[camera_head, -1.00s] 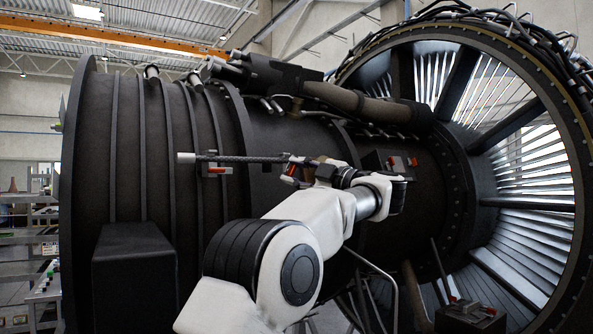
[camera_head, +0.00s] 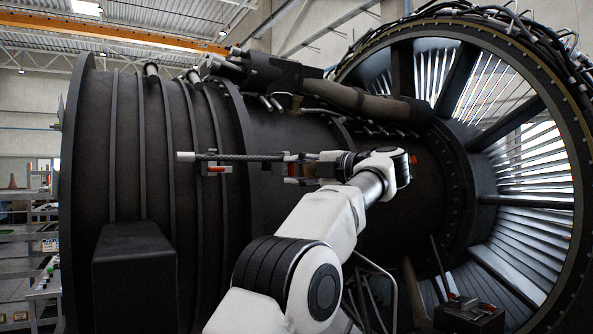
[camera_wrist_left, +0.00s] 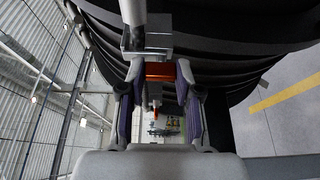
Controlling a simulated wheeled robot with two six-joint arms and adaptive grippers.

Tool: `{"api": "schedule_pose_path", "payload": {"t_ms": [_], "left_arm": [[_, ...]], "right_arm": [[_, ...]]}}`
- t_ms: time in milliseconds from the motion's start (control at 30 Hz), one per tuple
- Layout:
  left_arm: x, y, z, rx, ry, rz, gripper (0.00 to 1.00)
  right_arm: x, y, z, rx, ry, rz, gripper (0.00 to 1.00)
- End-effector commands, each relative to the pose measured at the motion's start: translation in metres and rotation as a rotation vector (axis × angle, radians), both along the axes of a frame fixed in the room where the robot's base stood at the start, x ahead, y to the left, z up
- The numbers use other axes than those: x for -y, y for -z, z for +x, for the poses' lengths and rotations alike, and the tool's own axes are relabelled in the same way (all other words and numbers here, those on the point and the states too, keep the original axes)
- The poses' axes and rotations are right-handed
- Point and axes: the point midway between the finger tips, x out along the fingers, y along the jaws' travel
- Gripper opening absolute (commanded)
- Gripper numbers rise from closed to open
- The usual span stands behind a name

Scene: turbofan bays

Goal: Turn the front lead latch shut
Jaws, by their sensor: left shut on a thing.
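A braided lead (camera_head: 245,157) with a pale cylindrical end runs level along the dark engine casing. My left gripper (camera_head: 300,170) is at the right part of this lead, against the casing. In the left wrist view its two fingers (camera_wrist_left: 160,90) are on either side of a red latch handle (camera_wrist_left: 160,71), just below a grey metal block (camera_wrist_left: 150,42); the gripper is shut on this handle. Another latch with a red part (camera_head: 216,169) is farther left under the lead. How far the held handle is turned is hard to tell. My right gripper is not in view.
The large engine casing (camera_head: 125,150) fills the left and middle. The bladed ring (camera_head: 520,165) is at the right. Pipes (camera_head: 345,97) run above my left wrist. A dark box (camera_head: 135,275) stands at the lower left. A red-orange part (camera_head: 413,160) shows behind my wrist.

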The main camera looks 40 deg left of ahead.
Motion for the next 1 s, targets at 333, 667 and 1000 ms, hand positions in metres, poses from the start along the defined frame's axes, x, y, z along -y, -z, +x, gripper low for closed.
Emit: {"api": "schedule_pose_path", "payload": {"t_ms": [333, 667, 1000], "left_arm": [[0.000, -0.003, 0.000, 0.005, 0.003, 0.006, 0.51], [0.001, -0.002, 0.000, 0.002, 0.002, 0.003, 0.58], [0.058, -0.001, 0.008, 0.003, 0.003, 0.004, 0.58]], "right_arm": [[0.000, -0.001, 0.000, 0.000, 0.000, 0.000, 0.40], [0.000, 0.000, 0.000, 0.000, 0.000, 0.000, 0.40], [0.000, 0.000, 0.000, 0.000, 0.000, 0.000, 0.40]]}}
